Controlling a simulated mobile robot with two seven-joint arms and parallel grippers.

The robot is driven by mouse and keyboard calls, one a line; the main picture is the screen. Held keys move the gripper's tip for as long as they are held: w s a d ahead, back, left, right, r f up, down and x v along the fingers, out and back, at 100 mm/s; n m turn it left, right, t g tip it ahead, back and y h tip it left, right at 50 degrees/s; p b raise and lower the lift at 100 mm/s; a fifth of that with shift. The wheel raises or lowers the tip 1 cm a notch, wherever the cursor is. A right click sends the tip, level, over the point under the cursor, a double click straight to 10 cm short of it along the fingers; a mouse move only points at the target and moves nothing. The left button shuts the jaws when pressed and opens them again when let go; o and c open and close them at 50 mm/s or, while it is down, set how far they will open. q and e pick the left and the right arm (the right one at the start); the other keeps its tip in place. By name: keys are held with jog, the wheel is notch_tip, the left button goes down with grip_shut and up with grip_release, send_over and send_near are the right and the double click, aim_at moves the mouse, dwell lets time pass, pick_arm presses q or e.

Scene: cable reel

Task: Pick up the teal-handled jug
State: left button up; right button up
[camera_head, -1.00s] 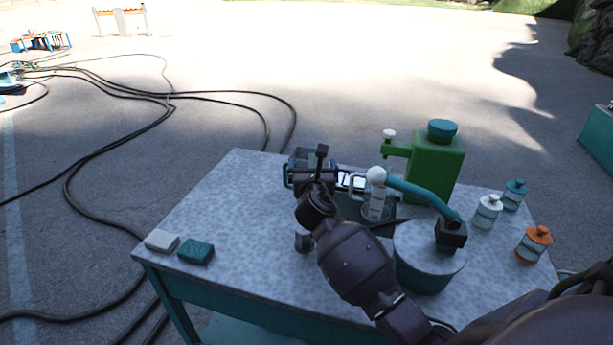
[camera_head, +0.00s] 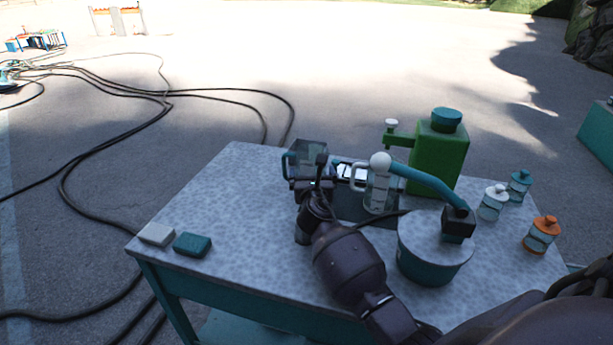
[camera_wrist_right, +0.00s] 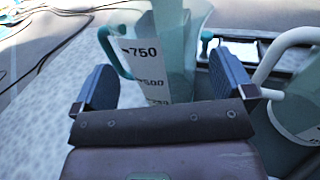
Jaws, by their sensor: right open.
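The teal-handled jug (camera_head: 312,152) is clear, stands upright at the back edge of the table and is partly hidden behind my right arm. In the right wrist view the jug (camera_wrist_right: 176,45) shows dark volume marks, and its teal handle (camera_wrist_right: 108,52) is on the left. My right gripper (camera_head: 310,180) is at the near side of the jug. In the right wrist view the gripper (camera_wrist_right: 166,82) is open, with one finger on each side of the jug's lower part. I cannot tell whether they touch it. My left gripper is not in view.
A white-handled clear jug (camera_wrist_right: 300,105) stands close on the right. A green dispenser (camera_head: 437,155), a teal tub (camera_head: 425,268) with a pump arm and several small jars (camera_head: 541,235) fill the table's right side. Two small blocks (camera_head: 193,244) lie front left; the left tabletop is mostly clear.

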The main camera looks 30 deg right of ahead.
aim_at(305, 155)
jog(key=x, duration=0.3)
jog(key=shift+w+d+f+b, duration=0.15)
jog(key=shift+w+d+b, duration=0.05)
jog(key=shift+w+b, duration=0.1)
jog(key=shift+w+d, duration=0.15)
jog(key=c, duration=0.6)
